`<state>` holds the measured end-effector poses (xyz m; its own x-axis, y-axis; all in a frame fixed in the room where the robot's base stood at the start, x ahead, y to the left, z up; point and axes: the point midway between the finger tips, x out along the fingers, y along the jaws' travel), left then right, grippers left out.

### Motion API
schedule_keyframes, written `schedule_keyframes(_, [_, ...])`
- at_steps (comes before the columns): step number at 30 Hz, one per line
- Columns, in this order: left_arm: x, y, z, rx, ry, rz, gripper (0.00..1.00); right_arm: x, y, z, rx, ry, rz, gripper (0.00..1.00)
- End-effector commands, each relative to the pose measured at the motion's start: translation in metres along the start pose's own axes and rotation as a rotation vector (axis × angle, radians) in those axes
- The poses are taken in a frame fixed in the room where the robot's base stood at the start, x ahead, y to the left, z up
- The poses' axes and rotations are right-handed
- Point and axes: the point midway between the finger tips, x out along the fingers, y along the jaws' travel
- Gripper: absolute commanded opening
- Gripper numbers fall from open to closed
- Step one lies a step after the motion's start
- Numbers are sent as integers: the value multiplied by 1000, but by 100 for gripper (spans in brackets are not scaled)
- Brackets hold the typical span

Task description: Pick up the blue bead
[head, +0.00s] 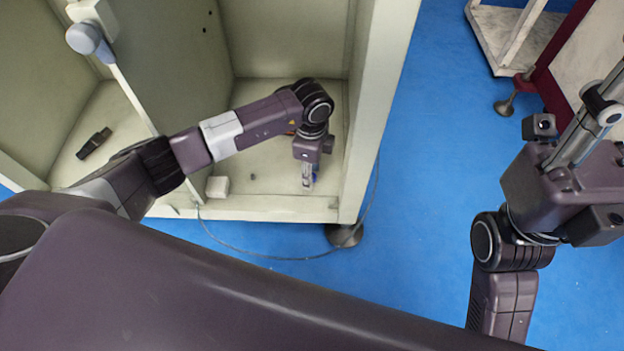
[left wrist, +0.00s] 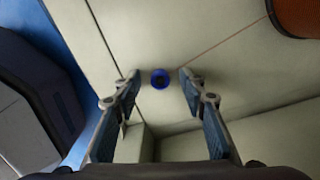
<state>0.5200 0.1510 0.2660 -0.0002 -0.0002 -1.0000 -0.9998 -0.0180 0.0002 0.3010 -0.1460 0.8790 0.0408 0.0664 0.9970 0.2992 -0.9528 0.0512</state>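The blue bead (left wrist: 160,79) shows in the left wrist view as a small ring with a dark centre on the pale cabinet floor. It lies between the fingertips of my left gripper (left wrist: 159,87) in the picture, with a gap on each side. My left gripper is open and empty, pointing down. In the head view my left gripper (head: 308,176) is inside the right compartment, near its front edge; I cannot make out the bead there. My right gripper (head: 598,105) is at the right edge, away from the cabinet, only partly shown.
The open cabinet (head: 375,100) has side walls and a divider (head: 175,70) close to my left arm. A white block (head: 217,186) and a small dark piece (head: 252,176) lie left of my left gripper. A black object (head: 93,143) lies in the left compartment. An orange-brown thing (left wrist: 297,15) shows top right.

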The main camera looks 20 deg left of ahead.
Motion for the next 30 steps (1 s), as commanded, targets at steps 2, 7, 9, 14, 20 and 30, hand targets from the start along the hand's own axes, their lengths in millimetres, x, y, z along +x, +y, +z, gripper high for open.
schedule_keyframes(2, [1, 0, 0, 0, 0, 0, 39, 1, 0, 0, 0, 2, -1, 40])
schedule_keyframes(7, [0, 0, 0, 0, 0, 0, 36, 1, 0, 0, 0, 1, 0, 40])
schedule_keyframes(9, [0, 0, 0, 0, 0, 0, 29, 1, 0, 0, 0, 1, 0, 40])
schedule_keyframes(14, [0, 0, 0, 0, 0, 0, 11, 1, 0, 0, 0, 2, -1, 40])
schedule_keyframes(20, [0, 0, 0, 0, 0, 0, 10, 1, 0, 0, 0, 2, -1, 40])
schedule_keyframes(30, [-9, -4, 7, -2, -1, 0, 10, 6, 0, -1, 1, 3, 1, 40])
